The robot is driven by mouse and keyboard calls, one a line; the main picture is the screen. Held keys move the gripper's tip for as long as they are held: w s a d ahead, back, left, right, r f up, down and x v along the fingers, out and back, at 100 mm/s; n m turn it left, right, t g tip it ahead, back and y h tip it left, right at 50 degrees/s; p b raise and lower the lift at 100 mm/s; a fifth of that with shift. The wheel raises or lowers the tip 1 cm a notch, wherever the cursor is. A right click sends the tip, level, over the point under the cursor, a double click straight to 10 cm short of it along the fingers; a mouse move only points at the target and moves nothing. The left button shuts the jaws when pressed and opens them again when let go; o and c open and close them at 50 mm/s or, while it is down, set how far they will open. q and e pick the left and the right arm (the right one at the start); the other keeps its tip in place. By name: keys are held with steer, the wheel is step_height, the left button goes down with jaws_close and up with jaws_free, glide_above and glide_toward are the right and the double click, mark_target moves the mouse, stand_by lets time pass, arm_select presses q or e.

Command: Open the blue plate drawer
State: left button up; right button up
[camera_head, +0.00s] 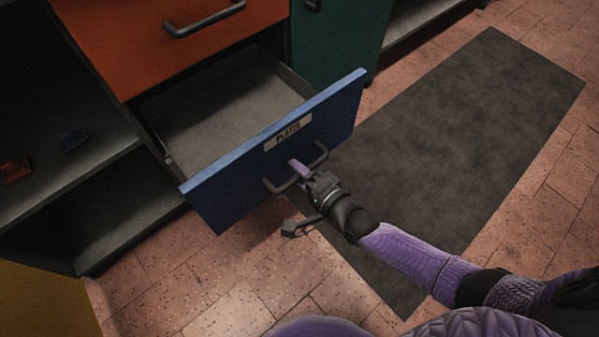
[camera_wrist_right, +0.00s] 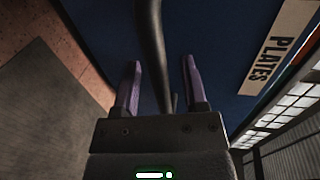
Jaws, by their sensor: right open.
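The blue plate drawer (camera_head: 335,112) is pulled well out of the cabinet, and its grey inside (camera_head: 230,108) shows empty in the head view. Its front carries a label (camera_head: 288,132) reading PLATES and a dark bar handle (camera_head: 275,187). My right gripper (camera_head: 300,170) is at the handle. In the right wrist view my right gripper (camera_wrist_right: 160,85) is open, with its two purple fingers on either side of the handle bar (camera_wrist_right: 150,45). The blue front (camera_wrist_right: 220,50) lies just beyond the fingers. My left gripper is not in view.
An orange drawer (camera_head: 170,40) is above the blue one, with a dark green front (camera_head: 338,40) to its right. Open shelves (camera_head: 70,165) stand at the left, holding small blue and orange items. A dark mat (camera_head: 460,140) lies on the tiled floor (camera_head: 220,275).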

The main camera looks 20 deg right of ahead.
jaws_close()
stand_by(1.4)
